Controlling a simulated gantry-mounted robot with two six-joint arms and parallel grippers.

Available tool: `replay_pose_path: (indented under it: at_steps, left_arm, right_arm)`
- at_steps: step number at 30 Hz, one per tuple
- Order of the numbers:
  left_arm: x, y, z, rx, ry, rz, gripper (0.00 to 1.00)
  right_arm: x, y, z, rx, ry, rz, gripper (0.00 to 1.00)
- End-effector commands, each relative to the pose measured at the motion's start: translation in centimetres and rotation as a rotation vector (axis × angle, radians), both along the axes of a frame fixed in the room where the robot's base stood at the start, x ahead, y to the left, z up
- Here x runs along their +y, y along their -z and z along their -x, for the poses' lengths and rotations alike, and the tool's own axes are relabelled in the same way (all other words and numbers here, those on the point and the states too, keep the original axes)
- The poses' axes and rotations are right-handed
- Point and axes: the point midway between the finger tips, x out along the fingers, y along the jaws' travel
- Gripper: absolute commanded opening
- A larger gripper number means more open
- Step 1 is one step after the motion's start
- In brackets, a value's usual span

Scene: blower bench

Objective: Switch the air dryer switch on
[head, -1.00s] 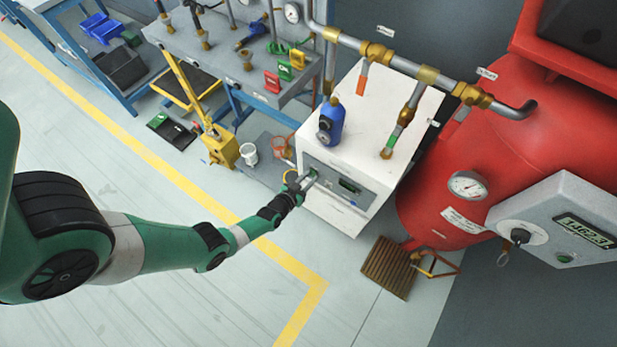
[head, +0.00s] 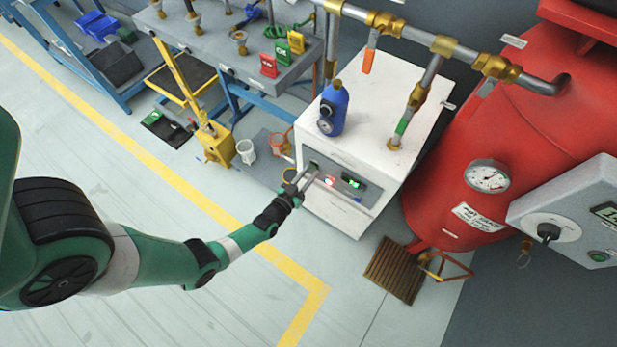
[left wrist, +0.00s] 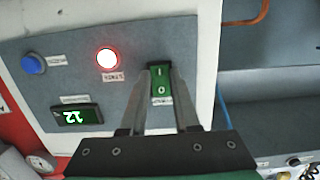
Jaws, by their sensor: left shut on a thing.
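The air dryer is the white box (head: 382,150) with a grey front panel, standing in the middle of the head view. Its green rocker switch (left wrist: 161,85), marked I and O, sits on the grey panel (left wrist: 75,50) in the left wrist view. My left gripper (head: 308,176) reaches the panel from the left, and its fingers (left wrist: 163,72) are shut on the switch, one on each side. A round indicator light (left wrist: 107,58) glows white with a red ring. The display (left wrist: 77,116) is lit green. My right gripper is not in view.
A blue button (left wrist: 33,64) is on the same panel. Open floor (head: 150,200) lies in front.

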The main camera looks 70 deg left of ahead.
Motion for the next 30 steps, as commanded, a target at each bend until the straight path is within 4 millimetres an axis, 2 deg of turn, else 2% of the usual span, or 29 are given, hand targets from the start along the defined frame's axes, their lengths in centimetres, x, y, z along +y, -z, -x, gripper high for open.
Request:
replay_pose_path:
  at_steps: [5,6,11,22,26,30]
  left_arm:
    - [0.0,0.1,0.1,0.005,0.000,0.003,0.00]
    - [0.0,0.1,0.1,0.006,0.000,0.004,0.32]
    - [0.0,0.1,0.1,0.005,0.000,0.003,0.60]
    - [-0.4,-0.2,0.6,0.005,0.001,0.003,0.60]
    - [-1.6,-0.7,2.3,0.007,0.002,0.005,0.60]
    - [-3.4,-1.3,5.2,0.008,0.002,0.006,0.60]
  right_arm:
    - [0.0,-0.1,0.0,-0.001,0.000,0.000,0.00]
    - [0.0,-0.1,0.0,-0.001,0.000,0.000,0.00]
    - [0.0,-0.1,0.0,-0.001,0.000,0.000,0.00]
    - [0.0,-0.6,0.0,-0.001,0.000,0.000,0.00]
    - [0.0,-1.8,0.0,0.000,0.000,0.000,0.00]
    - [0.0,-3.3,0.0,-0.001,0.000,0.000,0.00]
